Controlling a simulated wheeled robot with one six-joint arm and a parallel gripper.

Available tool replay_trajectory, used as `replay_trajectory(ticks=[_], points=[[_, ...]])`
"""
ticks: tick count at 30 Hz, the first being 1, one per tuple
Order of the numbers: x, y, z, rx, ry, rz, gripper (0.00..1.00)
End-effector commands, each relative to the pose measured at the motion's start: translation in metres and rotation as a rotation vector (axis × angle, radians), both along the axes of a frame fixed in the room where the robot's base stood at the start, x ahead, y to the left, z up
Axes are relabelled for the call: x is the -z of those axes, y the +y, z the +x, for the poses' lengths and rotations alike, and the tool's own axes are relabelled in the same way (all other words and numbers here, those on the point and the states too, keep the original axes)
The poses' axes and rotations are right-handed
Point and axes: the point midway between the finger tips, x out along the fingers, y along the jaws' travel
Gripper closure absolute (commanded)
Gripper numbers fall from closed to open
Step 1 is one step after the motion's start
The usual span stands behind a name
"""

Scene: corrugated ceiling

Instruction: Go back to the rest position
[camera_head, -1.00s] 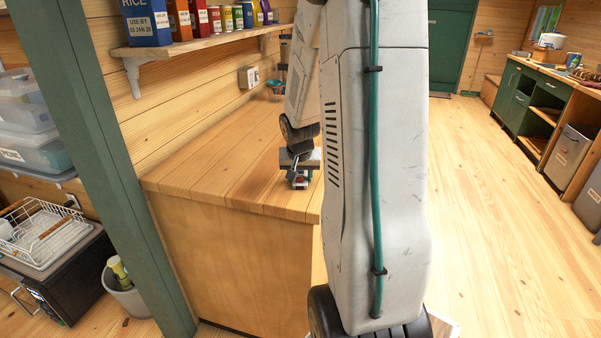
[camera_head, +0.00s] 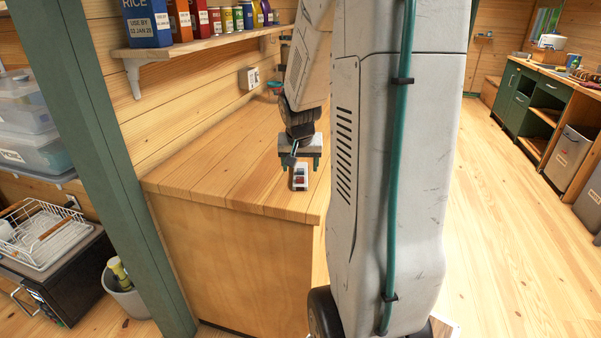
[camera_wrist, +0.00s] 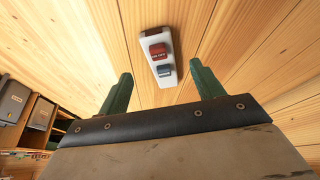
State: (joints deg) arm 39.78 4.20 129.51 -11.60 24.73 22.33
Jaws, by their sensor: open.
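My gripper (camera_head: 300,164) is over the wooden counter (camera_head: 225,180), near its right front corner. In the wrist view its two green fingers (camera_wrist: 162,88) are spread apart with nothing between them. A small white switch box (camera_head: 300,178) with a red button and a blue-grey button lies on the counter just beyond the fingertips. It also shows in the wrist view (camera_wrist: 150,40), where the red button is labelled, and it appears apart from the fingers. My large pale arm link fills the middle of the head view and hides part of the room.
A shelf (camera_head: 200,46) with boxes and cans runs along the wall above the counter. A green post (camera_head: 100,150) stands at the left. A wall socket (camera_head: 249,78) is behind the counter. Open floor (camera_head: 500,220) lies to the right, with green cabinets (camera_head: 530,105) beyond.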

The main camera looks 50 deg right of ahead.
Motion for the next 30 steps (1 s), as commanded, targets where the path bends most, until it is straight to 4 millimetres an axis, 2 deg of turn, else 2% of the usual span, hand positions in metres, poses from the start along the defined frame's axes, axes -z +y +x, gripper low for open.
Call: replay_trajectory(ticks=[3,6,13,17,20,26,30], points=[[-0.012,0.004,-0.003,0.0,-0.001,-0.002,0.33],[-0.016,0.006,-0.004,-0.001,0.0,0.0,0.33],[-0.016,0.006,-0.004,-0.008,0.005,0.0,0.33],[-0.008,0.016,-0.019,-0.036,0.079,0.04,0.33],[-0.006,0.042,-0.043,-0.076,0.17,0.102,0.33],[-0.036,0.13,-0.077,-0.259,0.285,0.18,0.33],[-0.06,0.195,-0.104,-0.424,0.332,0.206,0.33]])
